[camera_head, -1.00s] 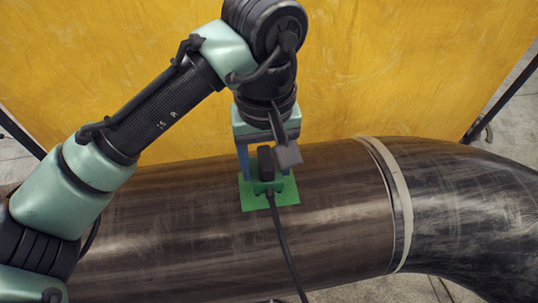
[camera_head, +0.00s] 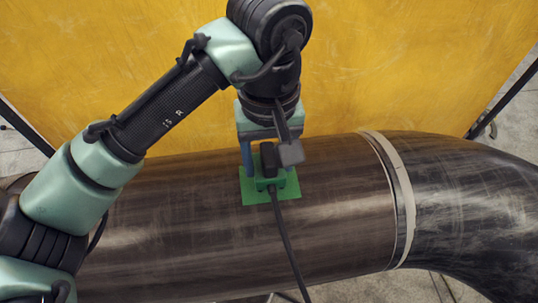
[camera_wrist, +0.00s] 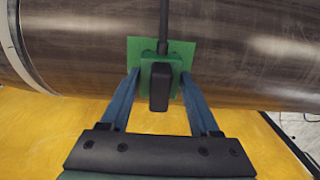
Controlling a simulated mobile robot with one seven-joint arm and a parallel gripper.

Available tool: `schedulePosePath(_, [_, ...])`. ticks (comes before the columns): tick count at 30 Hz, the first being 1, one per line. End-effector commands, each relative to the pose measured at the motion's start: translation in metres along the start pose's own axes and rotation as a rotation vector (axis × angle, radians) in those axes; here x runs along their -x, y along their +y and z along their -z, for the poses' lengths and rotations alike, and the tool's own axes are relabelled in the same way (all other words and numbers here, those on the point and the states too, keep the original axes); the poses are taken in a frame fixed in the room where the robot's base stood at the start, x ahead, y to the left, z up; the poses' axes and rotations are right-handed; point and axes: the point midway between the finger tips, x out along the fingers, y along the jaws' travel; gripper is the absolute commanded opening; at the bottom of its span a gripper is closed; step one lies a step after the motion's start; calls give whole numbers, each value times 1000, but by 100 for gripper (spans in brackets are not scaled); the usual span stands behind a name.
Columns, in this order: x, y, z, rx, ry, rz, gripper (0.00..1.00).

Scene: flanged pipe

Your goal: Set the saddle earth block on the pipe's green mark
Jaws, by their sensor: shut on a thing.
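The saddle earth block (camera_head: 267,163) is a small green block with a black top part and a black cable. It is between the blue fingers of my gripper (camera_head: 263,172), which are shut on it. The green mark (camera_head: 254,195) is a square on top of the dark pipe (camera_head: 180,215), and it shows around the block. In the wrist view the block (camera_wrist: 160,82) sits between the two fingertips over the green mark (camera_wrist: 192,53). I cannot tell whether its underside touches the pipe.
The cable (camera_head: 285,235) runs from the block down across the pipe's near side. A pale flange ring (camera_head: 403,195) joins the pipe to a dark elbow (camera_head: 465,200) at the right. A yellow panel (camera_head: 400,70) stands behind the pipe.

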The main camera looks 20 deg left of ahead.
Motion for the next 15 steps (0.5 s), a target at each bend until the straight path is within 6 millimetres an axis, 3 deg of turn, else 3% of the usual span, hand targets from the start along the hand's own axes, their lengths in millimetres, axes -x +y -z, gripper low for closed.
schedulePosePath(15, [-5,0,0,0,2,-1,7])
